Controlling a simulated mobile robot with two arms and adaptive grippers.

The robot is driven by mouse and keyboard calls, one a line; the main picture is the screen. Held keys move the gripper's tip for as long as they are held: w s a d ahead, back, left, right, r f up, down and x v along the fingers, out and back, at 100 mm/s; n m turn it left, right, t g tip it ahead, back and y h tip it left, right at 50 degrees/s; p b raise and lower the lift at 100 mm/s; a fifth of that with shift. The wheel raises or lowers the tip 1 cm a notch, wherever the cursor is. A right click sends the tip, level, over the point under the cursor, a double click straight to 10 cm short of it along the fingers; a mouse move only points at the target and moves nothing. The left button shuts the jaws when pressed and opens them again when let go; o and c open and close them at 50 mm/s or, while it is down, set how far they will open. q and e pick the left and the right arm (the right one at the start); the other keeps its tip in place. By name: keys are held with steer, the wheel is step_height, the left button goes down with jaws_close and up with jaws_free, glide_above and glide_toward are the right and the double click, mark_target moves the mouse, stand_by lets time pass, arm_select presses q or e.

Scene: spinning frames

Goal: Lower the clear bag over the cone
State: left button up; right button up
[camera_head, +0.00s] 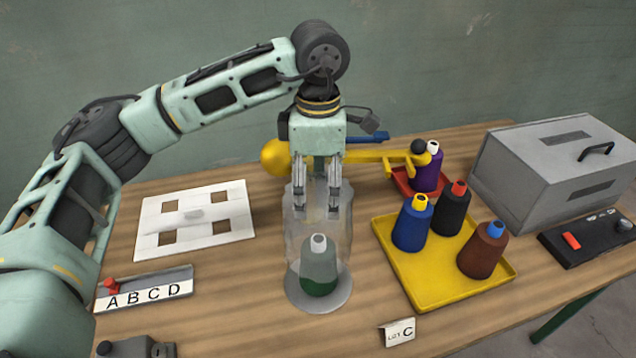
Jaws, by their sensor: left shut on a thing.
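The clear bag (301,230) hangs from my left gripper (319,210), which points straight down and is shut on its upper part. The cone (319,270) is grey-green with a dark green lower band and a pale tip. Whether the film touches the table all round is hard to tell. The gripper's fingertips are above the cone's tip. My right gripper is not in view.
A yellow tray (405,275) with blue, black and brown cones stands to the right. Behind it are a red tray (402,183) with a purple cone and a yellow arm-like fixture (352,157). A grey box (545,175) stands far right. A lot C card (398,332) is in front.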

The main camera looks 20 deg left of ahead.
arm_select(q)
steer(key=shift+f, duration=0.55)
steer(key=shift+b, duration=0.35)
steer(key=shift+f+b, duration=2.1)
steer(key=shift+f, duration=0.6)
steer(key=shift+f+b, duration=1.95)
steer(key=shift+f, duration=0.35)
steer(key=shift+f, duration=0.1)
steer(key=o, duration=1.2)
steer(key=shift+c, duration=0.2)
